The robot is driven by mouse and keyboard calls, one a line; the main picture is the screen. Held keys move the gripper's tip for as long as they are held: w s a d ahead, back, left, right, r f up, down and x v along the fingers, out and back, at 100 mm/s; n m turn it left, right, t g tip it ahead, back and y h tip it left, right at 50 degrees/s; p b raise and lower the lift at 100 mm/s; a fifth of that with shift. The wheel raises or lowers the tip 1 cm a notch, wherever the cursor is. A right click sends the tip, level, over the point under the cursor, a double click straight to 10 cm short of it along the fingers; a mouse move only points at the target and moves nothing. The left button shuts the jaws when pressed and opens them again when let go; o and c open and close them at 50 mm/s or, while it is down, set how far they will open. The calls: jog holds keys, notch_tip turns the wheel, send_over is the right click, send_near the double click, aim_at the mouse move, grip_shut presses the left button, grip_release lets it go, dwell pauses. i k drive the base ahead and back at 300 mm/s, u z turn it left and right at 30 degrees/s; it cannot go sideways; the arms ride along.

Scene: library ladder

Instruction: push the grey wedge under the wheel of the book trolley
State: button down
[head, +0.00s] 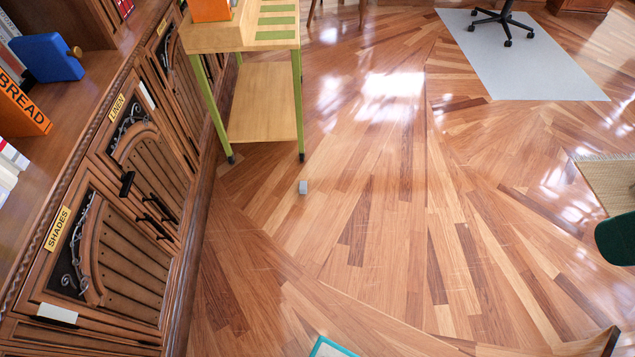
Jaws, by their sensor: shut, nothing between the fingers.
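The grey wedge (303,187) is a small light-grey block on the wood floor in the head view. It lies a short gap on the near side of the trolley's near right wheel (302,157), apart from it. The book trolley (262,103) has green legs and pale wooden shelves and stands beside the cabinets at the upper left. Its near left wheel (231,158) is small and dark. My gripper is not in view.
Carved wooden cabinets (130,270) run along the left, with a blue object (47,57) on top. A grey mat (520,60) lies at the upper right. A green rounded object (616,238) is at the right edge. The floor around the wedge is clear.

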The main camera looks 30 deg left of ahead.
aim_at(303, 189)
jog(key=u, duration=0.15)
jog(key=i, duration=0.8)
jog(key=u, duration=0.95)
jog(key=i, duration=0.7)
jog(key=u, duration=0.55)
